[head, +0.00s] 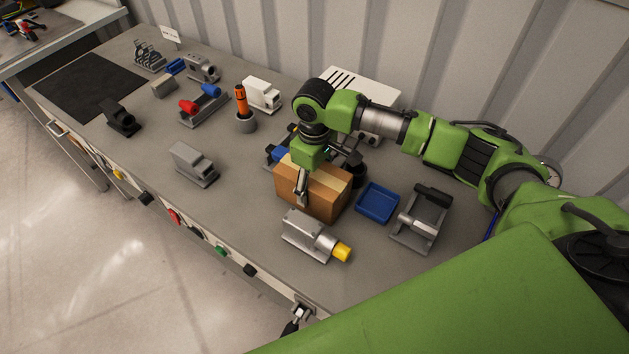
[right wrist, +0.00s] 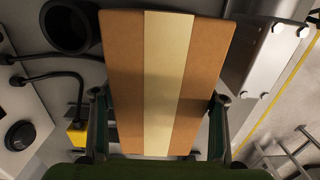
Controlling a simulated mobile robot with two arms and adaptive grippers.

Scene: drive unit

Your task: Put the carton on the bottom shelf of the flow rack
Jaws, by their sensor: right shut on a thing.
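The carton (head: 325,197) is a brown box with a pale tape strip, on the grey bench in the head view. My right gripper (head: 303,190) reaches down over it and is shut on it, one finger showing against its near side. In the right wrist view the carton (right wrist: 168,80) fills the middle, between the two fingers (right wrist: 160,115). I cannot tell whether the carton touches the bench. My left gripper is not in view. I do not see the flow rack.
Close to the carton are a grey motor with a yellow cap (head: 313,236), a blue tray (head: 377,203) and a grey fixture (head: 421,217). A grey block (head: 194,164) stands to the left, with bare bench between. A corrugated wall (head: 250,40) runs behind.

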